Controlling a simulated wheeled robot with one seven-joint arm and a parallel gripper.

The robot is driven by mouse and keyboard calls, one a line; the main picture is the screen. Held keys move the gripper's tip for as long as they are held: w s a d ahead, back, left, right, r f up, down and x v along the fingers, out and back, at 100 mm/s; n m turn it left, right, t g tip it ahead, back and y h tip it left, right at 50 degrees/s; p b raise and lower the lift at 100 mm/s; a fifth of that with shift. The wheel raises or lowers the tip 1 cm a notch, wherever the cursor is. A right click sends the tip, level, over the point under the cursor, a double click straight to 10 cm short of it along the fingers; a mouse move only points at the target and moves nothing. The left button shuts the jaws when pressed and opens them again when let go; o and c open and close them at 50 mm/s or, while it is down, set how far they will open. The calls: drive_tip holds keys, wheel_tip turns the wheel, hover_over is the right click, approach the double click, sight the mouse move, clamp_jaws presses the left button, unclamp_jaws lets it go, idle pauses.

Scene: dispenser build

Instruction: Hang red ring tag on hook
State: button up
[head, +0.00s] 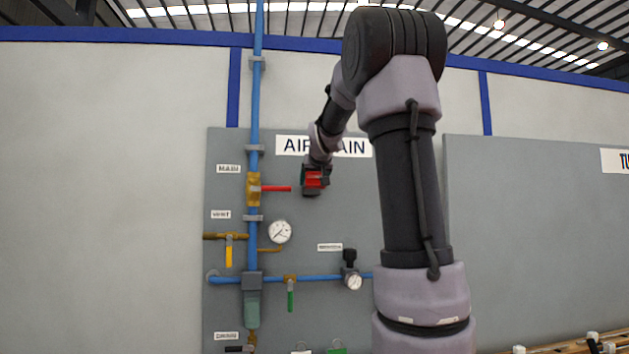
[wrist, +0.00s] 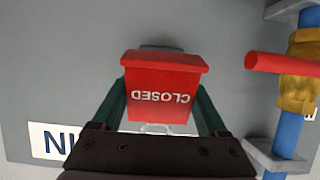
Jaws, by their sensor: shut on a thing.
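A red tag (wrist: 160,88) with the word CLOSED, upside down in the wrist view, sits between the two dark green fingers of my gripper (wrist: 161,104). My gripper is shut on it. A thin pale loop shows faintly below the lettering, perhaps its ring. In the head view the red tag (head: 314,179) and my gripper (head: 315,181) are small, in front of the grey board, just right of the red valve handle's tip. I cannot make out the hook clearly; a dark grey shape behind the tag's upper edge in the wrist view is partly hidden.
The grey board (head: 225,290) carries a blue pipe (head: 259,110), a brass valve (head: 253,190) with a red handle (head: 276,189), gauges and labels. The handle (wrist: 275,64) is at the right in the wrist view. A green tag (head: 337,350) shows at the bottom edge.

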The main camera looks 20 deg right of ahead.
drive_tip(key=shift+w+d, duration=0.15)
drive_tip(key=shift+w, duration=0.35)
drive_tip(key=shift+w+d+f, duration=0.1)
drive_tip(key=shift+w+f, duration=0.35)
drive_tip(key=shift+w, duration=0.15)
drive_tip(key=shift+d, duration=0.1)
drive_tip(key=o, duration=1.2)
drive_tip(key=shift+o, duration=0.2)
